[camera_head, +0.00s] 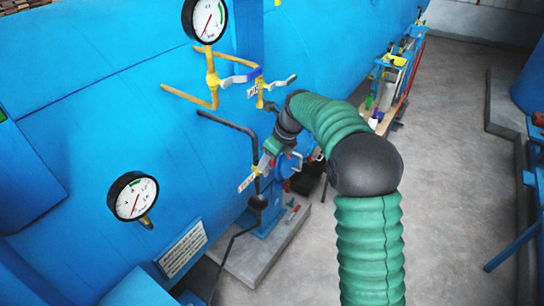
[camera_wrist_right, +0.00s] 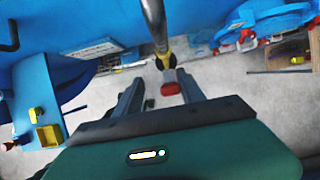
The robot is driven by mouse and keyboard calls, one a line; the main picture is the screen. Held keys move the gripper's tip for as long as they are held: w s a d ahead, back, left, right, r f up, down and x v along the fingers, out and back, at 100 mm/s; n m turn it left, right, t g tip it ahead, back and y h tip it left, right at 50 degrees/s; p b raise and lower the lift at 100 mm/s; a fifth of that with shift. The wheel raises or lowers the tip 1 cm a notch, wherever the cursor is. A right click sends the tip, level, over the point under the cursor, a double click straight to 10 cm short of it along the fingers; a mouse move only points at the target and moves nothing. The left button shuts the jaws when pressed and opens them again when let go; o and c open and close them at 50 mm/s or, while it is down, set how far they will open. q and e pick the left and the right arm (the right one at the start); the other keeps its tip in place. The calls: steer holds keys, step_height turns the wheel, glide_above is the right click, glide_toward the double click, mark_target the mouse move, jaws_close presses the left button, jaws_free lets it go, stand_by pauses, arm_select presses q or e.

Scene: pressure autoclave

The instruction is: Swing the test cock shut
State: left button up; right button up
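My right arm reaches to the blue vessel wall, and its gripper (camera_head: 266,160) is beside a pipe fitting with a white tag (camera_head: 246,183); the arm partly hides this spot. In the right wrist view the two fingers (camera_wrist_right: 160,92) are apart. A grey pipe (camera_wrist_right: 154,25) comes down to a yellow and black fitting (camera_wrist_right: 164,60), with a red-ended piece (camera_wrist_right: 171,84) below it, seen between the fingers. I cannot tell whether they touch it. The tags are too small to read. My left gripper is out of view.
Two round gauges, one upper (camera_head: 208,20) and one lower (camera_head: 133,197), stand out from the blue vessel (camera_head: 90,110). Dark pipes (camera_head: 228,124) run near the gripper. A plinth (camera_head: 262,250) lies below. The grey floor (camera_head: 450,150) to the right is largely clear.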

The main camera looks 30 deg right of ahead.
steer(key=shift+w+a+f, duration=0.1)
steer(key=shift+w+f, duration=0.1)
steer(key=shift+w, duration=0.3)
steer(key=shift+w+f, duration=0.15)
steer(key=shift+w, duration=0.3)
steer(key=shift+c, duration=0.8)
steer(key=shift+s+d, duration=0.1)
steer(key=shift+d, duration=0.2)
steer(key=shift+c, duration=1.4)
steer(key=shift+s+d+r, duration=0.2)
steer(key=shift+s+d, duration=0.65)
steer(key=shift+d, duration=0.15)
jaws_close()
steer(key=shift+w+a+r, duration=0.1)
steer(key=shift+a+r, duration=0.05)
steer(key=shift+a, duration=0.4)
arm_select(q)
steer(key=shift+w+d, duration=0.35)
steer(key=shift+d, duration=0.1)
arm_select(e)
steer(key=shift+d, duration=0.3)
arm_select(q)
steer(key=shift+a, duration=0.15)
arm_select(e)
steer(key=shift+w+a+r, duration=0.1)
